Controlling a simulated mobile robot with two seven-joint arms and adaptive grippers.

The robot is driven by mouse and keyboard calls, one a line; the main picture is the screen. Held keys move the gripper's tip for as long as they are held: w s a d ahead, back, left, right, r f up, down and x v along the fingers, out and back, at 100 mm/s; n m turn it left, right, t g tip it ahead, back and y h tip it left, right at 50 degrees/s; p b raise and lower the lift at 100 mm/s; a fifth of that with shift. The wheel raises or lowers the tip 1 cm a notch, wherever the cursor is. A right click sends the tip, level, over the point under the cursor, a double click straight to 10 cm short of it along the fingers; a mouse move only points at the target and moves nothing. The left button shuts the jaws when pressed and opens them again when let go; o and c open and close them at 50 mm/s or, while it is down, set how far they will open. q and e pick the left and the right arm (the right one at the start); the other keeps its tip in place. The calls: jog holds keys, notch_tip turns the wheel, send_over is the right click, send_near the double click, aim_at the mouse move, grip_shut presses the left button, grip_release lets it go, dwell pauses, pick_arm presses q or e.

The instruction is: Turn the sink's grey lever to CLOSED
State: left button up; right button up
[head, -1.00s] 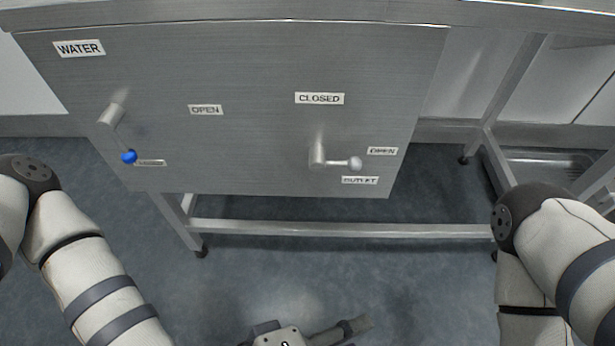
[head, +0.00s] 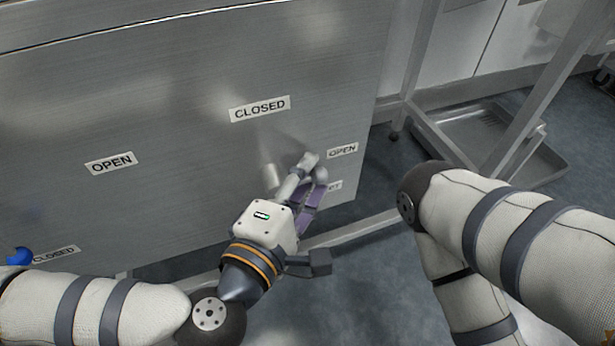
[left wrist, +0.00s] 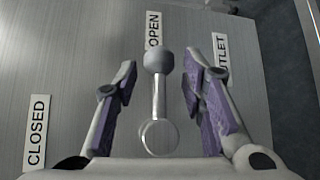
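The grey lever (head: 321,174) is on the steel panel under the sink, its round grey knob pointing to the right at the OPEN label (head: 342,151). The CLOSED label (head: 260,109) is above the lever's pivot. In the left wrist view the knob (left wrist: 158,60) and rod lie between the two purple-padded fingers of my left gripper (left wrist: 160,78), with a gap on each side. In the head view my left gripper (head: 311,179) is at the lever, open, partly hiding the rod. My right gripper is out of view.
A blue lever knob (head: 18,257) is at the lower left beside another CLOSED label (head: 54,254). Another OPEN label (head: 111,163) is on the panel. Table legs and a metal tray (head: 480,140) stand to the right. My right arm is at the right.

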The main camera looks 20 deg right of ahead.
pick_arm(q)
jog(key=shift+w+d, duration=0.3)
jog(key=shift+w, duration=0.05)
grip_shut()
jog(key=shift+f, duration=0.1)
